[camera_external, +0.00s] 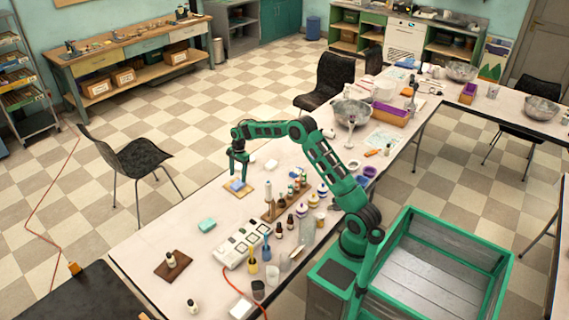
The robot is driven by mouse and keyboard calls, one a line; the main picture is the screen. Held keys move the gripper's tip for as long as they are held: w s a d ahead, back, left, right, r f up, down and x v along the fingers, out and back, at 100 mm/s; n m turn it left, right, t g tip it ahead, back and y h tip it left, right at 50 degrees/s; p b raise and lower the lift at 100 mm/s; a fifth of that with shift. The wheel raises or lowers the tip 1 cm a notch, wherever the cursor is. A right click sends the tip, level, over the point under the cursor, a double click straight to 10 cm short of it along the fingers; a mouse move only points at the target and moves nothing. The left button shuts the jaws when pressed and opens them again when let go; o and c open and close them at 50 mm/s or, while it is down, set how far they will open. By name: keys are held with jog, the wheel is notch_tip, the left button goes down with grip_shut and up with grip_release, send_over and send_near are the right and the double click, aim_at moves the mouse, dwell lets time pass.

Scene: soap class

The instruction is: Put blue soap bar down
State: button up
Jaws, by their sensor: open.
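The blue soap bar (237,186) lies on a small tan board (249,192) near the far edge of the long white table. My gripper (238,178) points down right above the blue bar, with its fingers at or just over it. The fingers are open; whether they touch the bar is too small to tell. A teal bar (207,225) lies apart on the table, nearer the front left.
A brown board (173,265) with a bottle is at the front left. Pale bars (271,164) lie behind my gripper. Table between the boards is mostly clear.

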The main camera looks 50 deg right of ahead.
aim_at(240, 182)
notch_tip(240, 182, up, 7)
jog(key=d, duration=0.1)
jog(key=s+d+r+n+h, duration=0.15)
jog(key=s+d+r, duration=0.25)
jog(key=s, duration=0.5)
jog(key=s+d+r+n, duration=0.3)
jog(key=s+d+r, duration=0.1)
jog(key=s, duration=0.6)
jog(key=s+d+r+n+h, duration=0.15)
jog(key=s+d+r, duration=0.25)
jog(key=s, duration=0.5)
jog(key=s+f+n, duration=0.2)
jog(key=s, duration=1.2)
jog(key=s+f+n+y, duration=0.1)
jog(key=s+f+n, duration=0.2)
jog(key=s, duration=1.2)
jog(key=shift+s+d+f+n, duration=0.15)
jog(key=shift+s+f+n, duration=0.1)
jog(key=shift+f+n, duration=0.05)
